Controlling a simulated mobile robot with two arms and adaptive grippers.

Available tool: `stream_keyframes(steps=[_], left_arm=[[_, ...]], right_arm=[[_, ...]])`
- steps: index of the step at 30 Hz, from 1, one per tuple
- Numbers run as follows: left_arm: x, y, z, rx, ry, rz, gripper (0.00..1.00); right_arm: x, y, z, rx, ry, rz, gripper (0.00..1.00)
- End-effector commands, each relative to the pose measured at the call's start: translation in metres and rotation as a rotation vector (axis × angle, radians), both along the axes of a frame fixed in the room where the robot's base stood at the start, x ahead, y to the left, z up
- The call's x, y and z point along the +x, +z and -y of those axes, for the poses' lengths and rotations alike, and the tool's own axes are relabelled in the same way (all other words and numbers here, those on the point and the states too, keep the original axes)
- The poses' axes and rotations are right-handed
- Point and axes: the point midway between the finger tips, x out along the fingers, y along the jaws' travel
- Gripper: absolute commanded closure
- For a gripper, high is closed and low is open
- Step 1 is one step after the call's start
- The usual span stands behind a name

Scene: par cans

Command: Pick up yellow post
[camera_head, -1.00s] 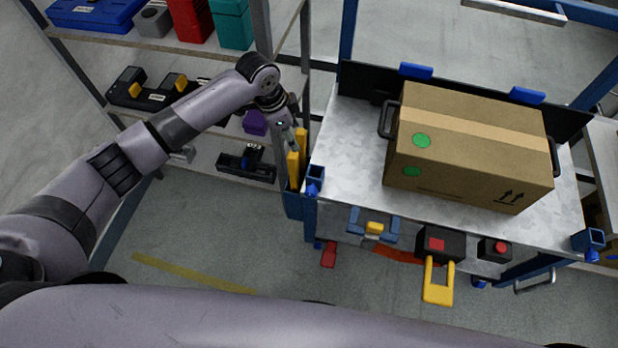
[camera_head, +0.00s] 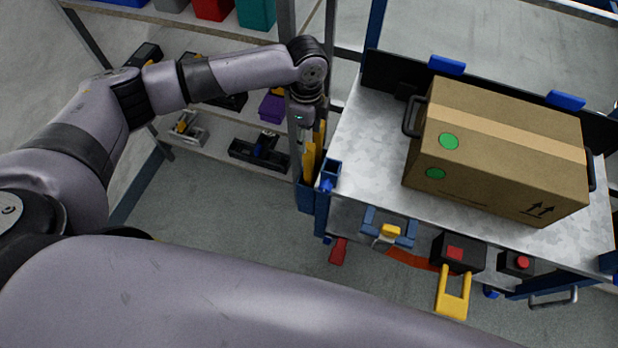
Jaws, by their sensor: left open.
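Yellow posts (camera_head: 309,163) stand upright in a blue holder (camera_head: 306,196) on the left side of the metal cart. My left gripper (camera_head: 305,145) comes down from above and is right at the upper part of the posts. It is open, and its fingers partly cover the posts. I cannot tell whether the fingers touch a post or stand around one. My right gripper is not in view.
A cardboard box (camera_head: 500,150) sits on the cart top (camera_head: 365,150). A shelf rack with bins and a purple block (camera_head: 272,107) stands behind my left arm, its upright close to the gripper. A yellow handle (camera_head: 453,293) sticks out at the cart's front.

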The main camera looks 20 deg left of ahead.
Motion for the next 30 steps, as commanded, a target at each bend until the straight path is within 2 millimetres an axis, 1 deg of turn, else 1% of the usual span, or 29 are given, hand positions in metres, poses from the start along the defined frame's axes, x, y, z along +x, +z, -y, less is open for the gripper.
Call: stream_keyframes(steps=[1, 8, 13, 16, 19, 25, 30], left_arm=[[0.0, -0.006, 0.0, 0.001, 0.001, 0.0, 0.52], [0.001, -0.022, 0.001, 0.002, 0.002, 0.0, 0.52], [0.002, -0.048, 0.004, 0.003, 0.001, -0.001, 0.52], [0.002, -0.06, 0.004, 0.001, 0.001, 0.0, 0.52], [0.002, -0.064, 0.004, 0.001, 0.0, 0.001, 0.52], [0.002, -0.065, 0.004, 0.0, 0.0, 0.002, 0.52], [0.002, -0.064, 0.004, 0.0, 0.001, 0.002, 0.63]], right_arm=[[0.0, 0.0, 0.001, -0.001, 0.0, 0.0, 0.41], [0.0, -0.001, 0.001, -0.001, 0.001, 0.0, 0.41], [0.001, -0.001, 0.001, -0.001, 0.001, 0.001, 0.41], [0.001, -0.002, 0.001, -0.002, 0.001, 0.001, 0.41], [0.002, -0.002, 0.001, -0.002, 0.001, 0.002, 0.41], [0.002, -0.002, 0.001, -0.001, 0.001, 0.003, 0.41], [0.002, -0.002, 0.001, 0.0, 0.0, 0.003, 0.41]])
